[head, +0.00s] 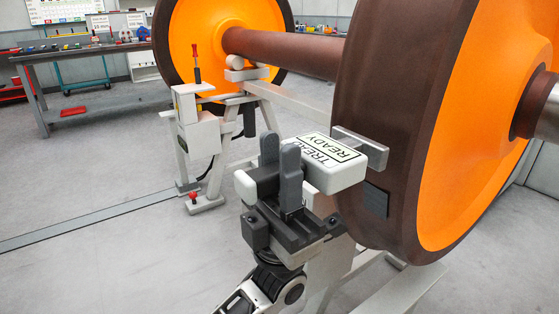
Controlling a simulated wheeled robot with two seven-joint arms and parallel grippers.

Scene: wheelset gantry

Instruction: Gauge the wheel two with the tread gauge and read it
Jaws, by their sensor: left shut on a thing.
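My left gripper (282,172) is shut on the tread gauge (331,172), a white block whose label reads TREAD READY. A grey bar (362,146) on the gauge reaches to the dark brown tread of the near wheel (395,110), which has an orange face. A dark square pad (375,199) shows at the tread just below the gauge. I cannot tell whether the bar touches the tread. The far orange wheel (205,40) sits on the same brown axle (290,50). No marking shows which wheel is wheel two. My right gripper is not in view.
A white gantry stand (200,135) with red knobs is left of the wheels. A workbench (95,50) with small items stands at the back left, a teal cart under it. A grey floor strip (90,220) crosses the open floor at left.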

